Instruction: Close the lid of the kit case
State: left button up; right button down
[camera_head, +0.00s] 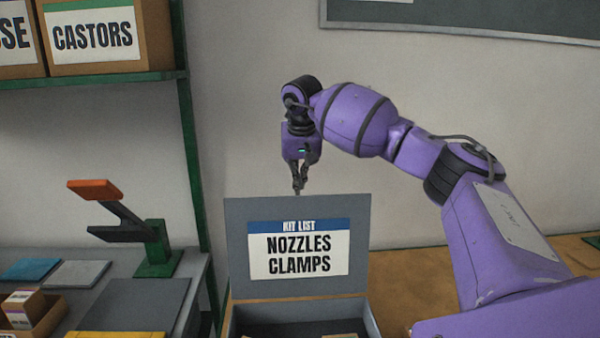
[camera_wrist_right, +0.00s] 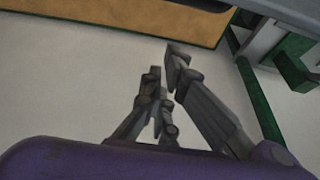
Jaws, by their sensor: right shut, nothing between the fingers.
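The kit case (camera_head: 372,322) stands at the bottom middle of the head view, with its box part cut off by the lower edge. Its grey lid (camera_head: 236,245) stands upright and open, with a "KIT LIST NOZZLES CLAMPS" label on its inner face. My right gripper (camera_head: 298,190) points down at the lid's top edge, apparently just behind it; I cannot tell whether it touches. Its fingers are shut and empty, and they also show in the right wrist view (camera_wrist_right: 162,62). My left gripper is not in view.
A green-framed shelf (camera_head: 120,79) with cardboard boxes is at the upper left. A grey bench (camera_head: 135,300) at the left holds a green stand with an orange lever (camera_head: 94,189).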

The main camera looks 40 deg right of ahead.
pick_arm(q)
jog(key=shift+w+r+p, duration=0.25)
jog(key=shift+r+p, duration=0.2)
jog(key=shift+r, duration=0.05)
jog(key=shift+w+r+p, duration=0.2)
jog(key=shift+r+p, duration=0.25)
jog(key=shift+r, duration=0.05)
pick_arm(e)
jog(key=f, duration=0.1)
jog(key=s+a+f, duration=0.1)
jog(key=f, duration=0.2)
jog(key=shift+s+a+f, duration=0.2)
jog(key=shift+s+f, duration=0.05)
jog(key=shift+f, duration=0.05)
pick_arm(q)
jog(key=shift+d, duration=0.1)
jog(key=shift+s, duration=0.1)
